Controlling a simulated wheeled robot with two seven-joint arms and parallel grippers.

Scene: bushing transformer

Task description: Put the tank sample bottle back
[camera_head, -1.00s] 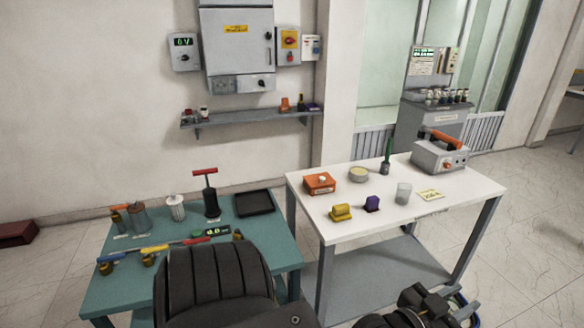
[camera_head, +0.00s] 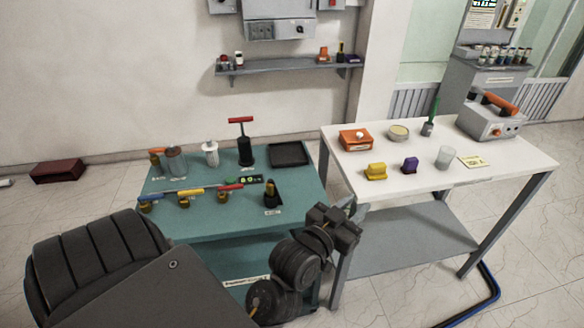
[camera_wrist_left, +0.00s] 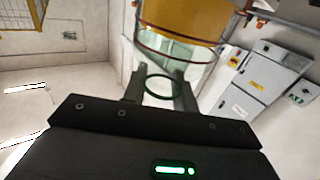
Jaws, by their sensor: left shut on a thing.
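My left gripper (camera_head: 345,222) reaches over the floor in front of the gap between the two tables. In the left wrist view its fingers (camera_wrist_left: 160,92) are closed around the neck ring of a clear bottle. The bottle's body, with amber-yellow contents (camera_wrist_left: 185,18), fills the top middle of that view; I take this to be the tank sample bottle. In the head view only a pale, see-through bit shows beside the gripper, and the rest is hidden. A grey stand (camera_head: 487,78) at the back right carries a row of small bottles (camera_head: 500,54). My right gripper is out of view.
The green table (camera_head: 215,222) holds tools, canisters, a red-handled pump (camera_head: 244,145) and a black tray (camera_head: 289,154). The white table (camera_head: 440,178) holds an orange box (camera_head: 356,139), a clear cup (camera_head: 445,157) and a grey instrument (camera_head: 490,118). A wall shelf (camera_head: 290,69) hangs behind.

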